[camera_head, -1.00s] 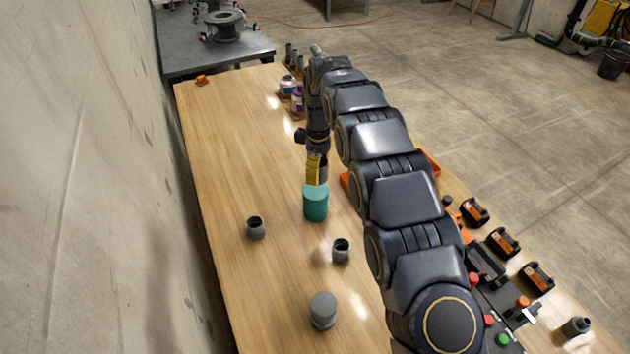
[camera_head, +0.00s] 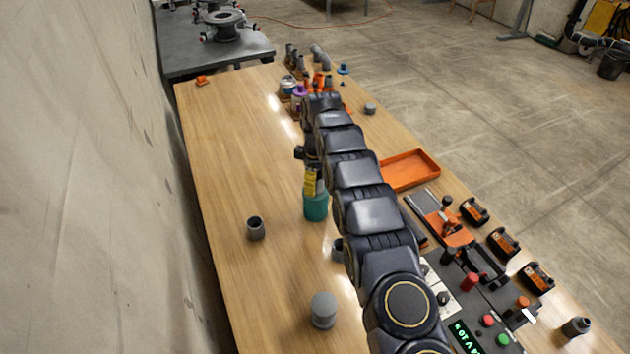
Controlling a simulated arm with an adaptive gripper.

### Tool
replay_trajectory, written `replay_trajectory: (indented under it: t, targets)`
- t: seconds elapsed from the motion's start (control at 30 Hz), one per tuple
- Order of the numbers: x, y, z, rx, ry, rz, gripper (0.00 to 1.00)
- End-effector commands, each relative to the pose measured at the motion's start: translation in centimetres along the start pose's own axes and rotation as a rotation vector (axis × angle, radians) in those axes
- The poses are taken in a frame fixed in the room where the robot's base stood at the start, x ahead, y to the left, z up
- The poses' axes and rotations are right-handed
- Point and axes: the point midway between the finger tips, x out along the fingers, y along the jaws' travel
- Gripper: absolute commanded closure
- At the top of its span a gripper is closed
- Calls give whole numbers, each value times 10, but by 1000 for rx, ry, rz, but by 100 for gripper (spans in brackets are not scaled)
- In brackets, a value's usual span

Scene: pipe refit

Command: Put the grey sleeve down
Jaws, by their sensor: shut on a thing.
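My gripper (camera_head: 312,184) points down, with a yellow panel on its side, right at the top of a teal cylinder (camera_head: 316,208) standing on the wooden table. It is shut on a grey piece, taken as the grey sleeve (camera_head: 322,186), of which only a sliver shows beside the yellow panel. The fingertips and most of the sleeve are hidden. I cannot tell whether the sleeve is behind the teal cylinder, touching it or on it.
A grey open ring (camera_head: 255,228) stands to the left, a capped grey cylinder (camera_head: 323,310) to the front. My arm partly hides another grey ring (camera_head: 337,250). An orange tray (camera_head: 409,168) and a control panel (camera_head: 466,335) lie to the right. The table's left half (camera_head: 235,150) is mostly clear.

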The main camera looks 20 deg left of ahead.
Motion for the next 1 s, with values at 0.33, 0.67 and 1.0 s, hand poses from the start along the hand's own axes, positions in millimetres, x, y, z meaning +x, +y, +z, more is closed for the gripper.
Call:
replay_trajectory:
  t: [0.33, 0.67, 1.0]
  targets:
    - [2, 0, 0, 1, 0, 0, 27]
    - [-2, 0, 0, 0, 1, 1, 27]
    - [-70, 2, 0, 2, 6, 7, 27]
